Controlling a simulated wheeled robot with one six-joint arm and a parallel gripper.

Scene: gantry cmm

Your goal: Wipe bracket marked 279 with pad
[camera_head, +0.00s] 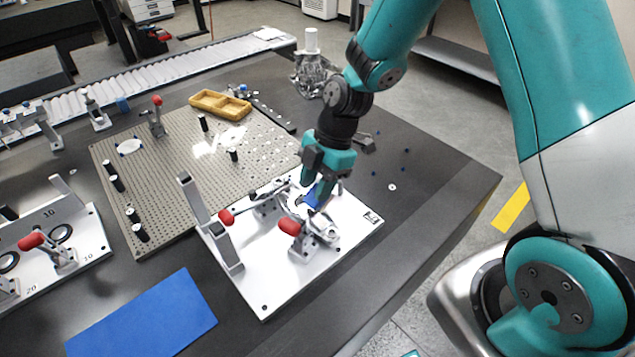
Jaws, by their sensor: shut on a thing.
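My gripper (314,193) points down over a white fixture plate (268,288) and is shut on a small blue pad (312,198). A grey metal part lies under and around the pad, mostly hidden by my gripper and the clamps. I cannot tell whether the pad touches it. A tall grey angled bracket (205,215) stands at the plate's left side. I cannot read 279 anywhere.
A perforated plate (180,185) with black posts lies behind the fixture, with a yellow tray (220,104) at its far edge. A blue mat (145,318) lies front left. Another clamp fixture (90,232) is at left. The dark table (430,180) is mostly clear at right.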

